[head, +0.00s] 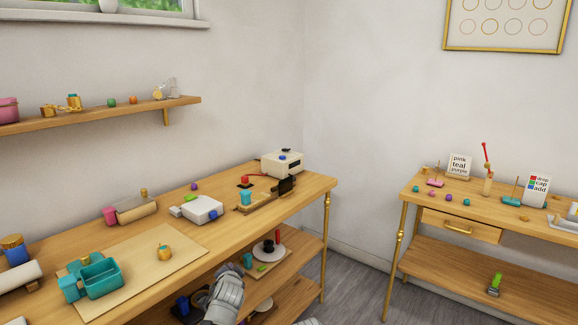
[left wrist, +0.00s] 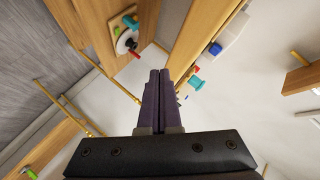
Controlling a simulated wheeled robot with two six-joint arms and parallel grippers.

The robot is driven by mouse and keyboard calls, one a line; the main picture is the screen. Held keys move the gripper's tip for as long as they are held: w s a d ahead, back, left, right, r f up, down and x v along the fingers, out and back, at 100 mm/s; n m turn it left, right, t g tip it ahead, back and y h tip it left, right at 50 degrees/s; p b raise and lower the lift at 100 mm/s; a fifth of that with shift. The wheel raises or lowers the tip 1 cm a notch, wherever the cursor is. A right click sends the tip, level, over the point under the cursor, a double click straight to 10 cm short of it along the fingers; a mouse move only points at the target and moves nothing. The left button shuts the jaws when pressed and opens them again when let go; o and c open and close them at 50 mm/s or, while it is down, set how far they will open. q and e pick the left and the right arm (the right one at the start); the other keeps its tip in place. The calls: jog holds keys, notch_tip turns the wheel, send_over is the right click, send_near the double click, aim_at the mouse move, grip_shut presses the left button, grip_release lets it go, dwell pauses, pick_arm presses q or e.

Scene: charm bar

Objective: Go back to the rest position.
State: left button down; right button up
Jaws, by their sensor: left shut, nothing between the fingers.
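My left gripper (left wrist: 159,74) shows in the left wrist view with its two dark fingers pressed together and nothing between them. It is clear of the wooden workbench (left wrist: 205,35), whose edge runs past beyond the fingertips. In the head view, a pale grey part of my left arm shows at the bottom centre, in front of the bench's lower shelf; the fingers are hard to make out there. My right gripper shows in neither view.
On the long workbench (head: 262,222) stand a teal box (head: 102,278), an orange charm (head: 165,252), a white device (head: 203,209) and a cream machine (head: 282,163). A second table (head: 530,222) with small stands and signs is at the right. Grey floor (head: 350,285) lies open between them.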

pick_arm(q)
jog(key=s+d+f+n+g, duration=0.2)
jog(key=s+d+f+g, duration=0.2)
jog(key=s, duration=0.6)
jog(key=s+d+f+n+g+h, duration=0.1)
jog(key=s+d+f+g, duration=0.35)
jog(key=s, duration=0.55)
jog(key=s+d+f+n+g, duration=0.25)
jog(key=s+f+g, duration=0.25)
jog(key=s, duration=0.5)
notch_tip(320, 180, up, 17)
jog(key=p, duration=1.6)
jog(key=shift+s+d+m, duration=0.2)
jog(key=shift+d+m, duration=0.05)
jog(key=shift+m, duration=0.2)
